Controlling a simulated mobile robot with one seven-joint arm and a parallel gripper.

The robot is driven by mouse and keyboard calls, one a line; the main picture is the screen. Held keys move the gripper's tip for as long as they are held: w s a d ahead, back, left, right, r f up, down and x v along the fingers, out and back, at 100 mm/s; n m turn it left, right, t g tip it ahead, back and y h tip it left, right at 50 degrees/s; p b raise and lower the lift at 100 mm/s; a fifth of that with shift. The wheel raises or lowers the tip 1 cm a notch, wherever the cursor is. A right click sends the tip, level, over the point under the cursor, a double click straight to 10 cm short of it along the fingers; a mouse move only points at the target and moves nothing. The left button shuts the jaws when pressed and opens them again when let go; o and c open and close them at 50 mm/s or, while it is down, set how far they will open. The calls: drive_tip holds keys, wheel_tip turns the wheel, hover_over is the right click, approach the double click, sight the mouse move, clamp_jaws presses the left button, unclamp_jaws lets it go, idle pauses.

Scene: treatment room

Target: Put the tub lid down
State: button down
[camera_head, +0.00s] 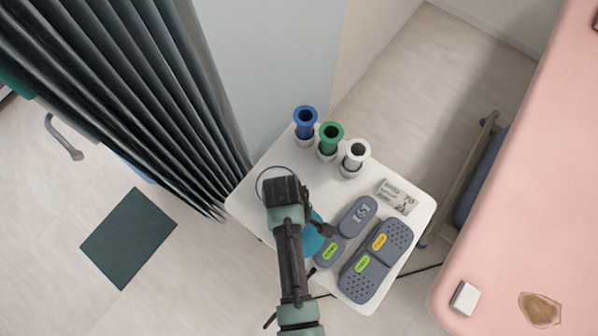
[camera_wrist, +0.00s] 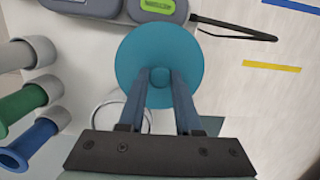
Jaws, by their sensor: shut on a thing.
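The tub lid is a round teal disc with a small knob (camera_wrist: 158,50); in the head view only part of it (camera_head: 312,240) shows beside my arm. My gripper (camera_wrist: 160,80) is shut on the lid's knob. The fingertips are hidden behind my arm in the head view. A clear round rim (camera_head: 262,178), perhaps the tub, shows on the white table behind my wrist; it also shows in the wrist view (camera_wrist: 96,108), partly covered by my gripper and close to the lid. I cannot tell whether the lid touches the table.
The white table (camera_head: 245,205) holds blue (camera_head: 305,118), green (camera_head: 330,134) and white (camera_head: 355,150) flanged cylinders in holders at the back. A printed packet (camera_head: 397,197) and grey devices (camera_head: 376,262) with bright labels fill the right side. A pink bed (camera_head: 530,180) stands right, a dark curtain (camera_head: 120,80) left.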

drive_tip(key=shift+f, duration=0.1)
drive_tip(key=shift+f+b, duration=0.35)
drive_tip(key=shift+f, duration=0.15)
drive_tip(key=c, duration=0.6)
unclamp_jaws()
drive_tip(key=shift+r, duration=0.15)
